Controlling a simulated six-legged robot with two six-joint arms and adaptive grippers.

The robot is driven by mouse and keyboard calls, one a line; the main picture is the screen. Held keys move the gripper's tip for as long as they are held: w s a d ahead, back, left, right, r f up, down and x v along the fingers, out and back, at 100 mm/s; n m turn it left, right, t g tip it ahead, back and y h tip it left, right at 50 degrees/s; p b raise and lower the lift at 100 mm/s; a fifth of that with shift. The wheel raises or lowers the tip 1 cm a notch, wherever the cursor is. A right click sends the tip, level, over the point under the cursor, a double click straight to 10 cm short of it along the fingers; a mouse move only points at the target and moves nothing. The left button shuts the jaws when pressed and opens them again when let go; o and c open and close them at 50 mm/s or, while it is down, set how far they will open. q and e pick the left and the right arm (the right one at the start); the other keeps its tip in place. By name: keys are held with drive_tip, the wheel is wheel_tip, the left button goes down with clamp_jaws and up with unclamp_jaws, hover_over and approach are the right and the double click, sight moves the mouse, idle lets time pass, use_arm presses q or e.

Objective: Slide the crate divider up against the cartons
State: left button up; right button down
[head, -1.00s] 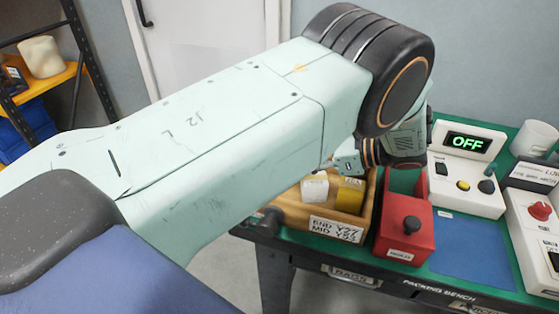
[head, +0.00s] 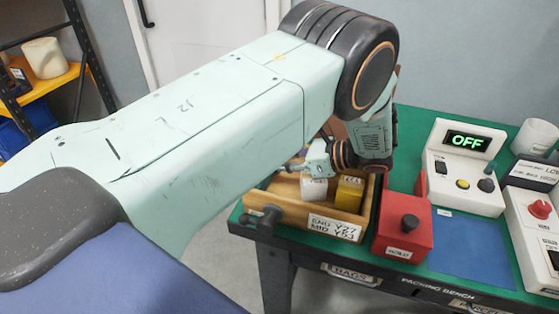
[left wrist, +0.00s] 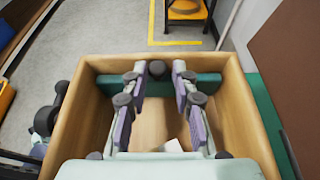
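The wooden crate (head: 357,218) stands at the left end of the green bench, with a white carton (head: 314,188) and a yellow carton (head: 349,194) inside. In the left wrist view the crate (left wrist: 248,120) surrounds my gripper, and a teal strip with a dark knob, apparently the divider (left wrist: 208,85), spans its far part. My left gripper (left wrist: 158,88) is open above the crate, its purple-padded fingers apart with the knob between their tips in the picture; contact cannot be told. It also shows in the head view (head: 304,165). A white patch, perhaps a carton (left wrist: 173,145), is partly hidden. My right gripper is out of view.
A red box with a black knob (head: 403,228) stands close to the crate's right. Behind it is a white unit with an OFF display (head: 466,158). A blue mat (head: 470,252) lies bare in front. A dark knob (head: 268,214) sticks out at the crate's left.

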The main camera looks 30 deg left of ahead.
use_arm(q)
drive_tip(key=shift+s+a+r, duration=0.15)
drive_tip(key=shift+s+a, duration=0.05)
drive_tip(key=shift+s, duration=0.1)
drive_tip(key=c, duration=0.4)
drive_tip(key=shift+w+d, duration=0.1)
drive_tip(key=shift+w, duration=0.1)
clamp_jaws()
drive_tip(key=shift+s, duration=0.1)
